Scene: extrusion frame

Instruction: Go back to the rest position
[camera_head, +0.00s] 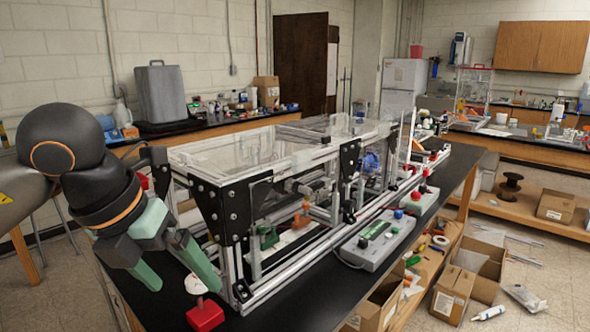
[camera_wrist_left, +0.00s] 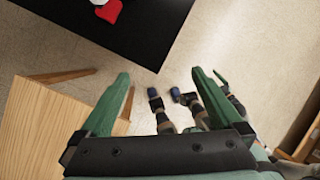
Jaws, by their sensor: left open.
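My left gripper (camera_head: 186,284) is at the lower left in the head view, its two green fingers apart with nothing between them. It hangs beside the near left corner of the extrusion frame (camera_head: 232,190), close to a red block with a white top (camera_head: 205,315). In the left wrist view, the green fingers (camera_wrist_left: 158,98) are spread, with floor and parts of my own body beyond them. The red block (camera_wrist_left: 109,11) shows at the top left there, away from the fingers. My right gripper cannot be made out.
The frame stands on a black-topped table (camera_head: 300,312), whose edge also shows in the left wrist view (camera_wrist_left: 140,30). A grey control box (camera_head: 380,240) sits at the frame's right side. Open cardboard boxes (camera_head: 455,290) are at the lower right. A wooden surface (camera_wrist_left: 40,130) is left in the wrist view.

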